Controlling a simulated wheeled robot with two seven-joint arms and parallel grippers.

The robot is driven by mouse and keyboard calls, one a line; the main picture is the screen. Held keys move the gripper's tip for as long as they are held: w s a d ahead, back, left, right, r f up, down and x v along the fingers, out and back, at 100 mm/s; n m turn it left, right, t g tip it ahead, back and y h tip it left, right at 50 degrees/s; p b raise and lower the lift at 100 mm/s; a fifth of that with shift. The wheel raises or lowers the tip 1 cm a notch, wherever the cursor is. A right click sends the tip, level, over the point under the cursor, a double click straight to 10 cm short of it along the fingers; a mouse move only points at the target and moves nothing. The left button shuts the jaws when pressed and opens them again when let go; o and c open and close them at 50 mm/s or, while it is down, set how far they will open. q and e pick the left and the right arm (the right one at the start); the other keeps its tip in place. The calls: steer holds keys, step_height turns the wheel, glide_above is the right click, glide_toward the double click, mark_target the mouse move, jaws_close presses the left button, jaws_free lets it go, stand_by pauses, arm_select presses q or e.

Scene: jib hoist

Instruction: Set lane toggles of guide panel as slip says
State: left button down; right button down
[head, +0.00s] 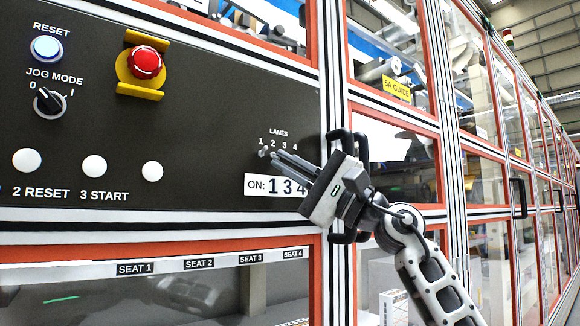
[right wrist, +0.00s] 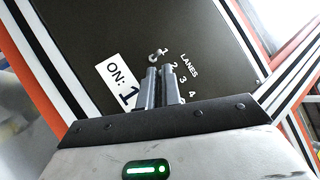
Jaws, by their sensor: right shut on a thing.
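The dark guide panel (head: 215,120) carries a row of small toggles under the word LANES, numbered 1 to 4. The lane 1 toggle (head: 262,153) is bare; it also shows in the right wrist view (right wrist: 155,58). A white slip (head: 257,185) below reads "ON: 1 3 4", its right end partly covered by my gripper. My right gripper (head: 273,156) has its fingers close together at the row, just right of the lane 1 toggle. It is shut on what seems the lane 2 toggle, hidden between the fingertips. The lane 3 and 4 toggles are hidden. My left gripper is out of view.
A red emergency button (head: 146,62), a lit RESET button (head: 46,48), a JOG MODE knob (head: 49,102) and several white buttons (head: 94,166) sit left on the panel. A black door handle (head: 361,150) stands close behind my right gripper. Glazed orange-framed doors run off to the right.

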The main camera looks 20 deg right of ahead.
steer(key=c, duration=1.9)
jaws_free()
arm_select(q)
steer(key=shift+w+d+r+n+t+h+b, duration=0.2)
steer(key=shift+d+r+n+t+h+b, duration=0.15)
steer(key=shift+b, duration=0.75)
arm_select(e)
steer(key=v, duration=1.6)
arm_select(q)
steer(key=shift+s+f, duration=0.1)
arm_select(e)
steer(key=shift+r, duration=0.2)
